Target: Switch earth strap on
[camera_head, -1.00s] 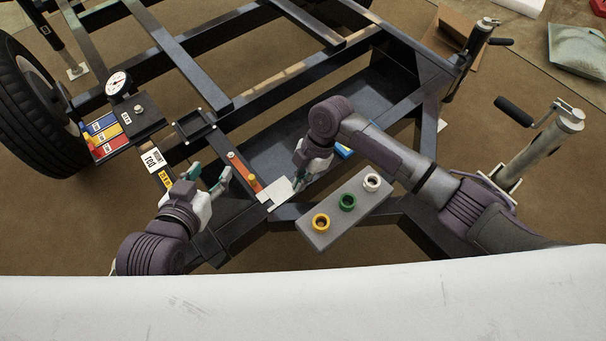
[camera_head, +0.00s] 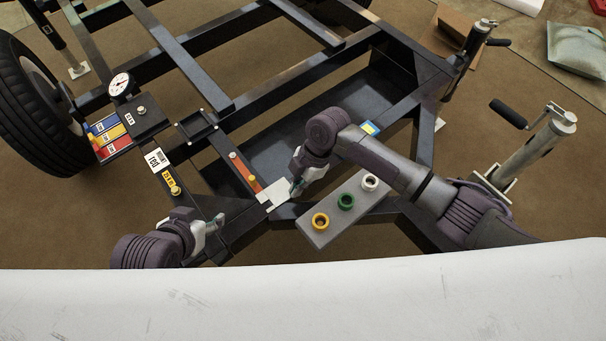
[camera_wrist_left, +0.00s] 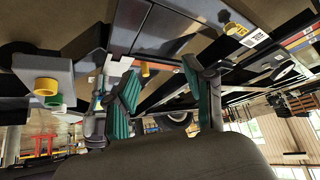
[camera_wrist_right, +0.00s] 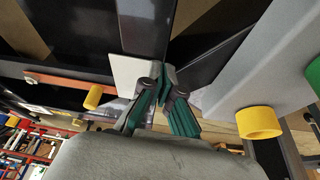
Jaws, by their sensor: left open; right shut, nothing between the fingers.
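No part is legibly marked as the earth strap. An orange-red strip (camera_head: 243,172) with a yellow knob lies on the dark frame beside a white plate (camera_head: 273,194). Another yellow knob (camera_head: 175,190) sits by a yellow tag (camera_head: 168,178), left of the strip; it also shows in the left wrist view (camera_wrist_left: 235,30). My left gripper (camera_head: 219,224) is open and empty, in front of that knob and apart from it. My right gripper (camera_head: 293,190) is shut and empty at the white plate's right edge. In the right wrist view its fingertips overlap the plate; contact is unclear.
A grey block (camera_head: 322,232) with yellow, green and white rings stands right of my right gripper. A gauge (camera_head: 120,84) and coloured labelled panel (camera_head: 108,133) are at left, near the tyre (camera_head: 35,110). A cranked post (camera_head: 540,143) stands right.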

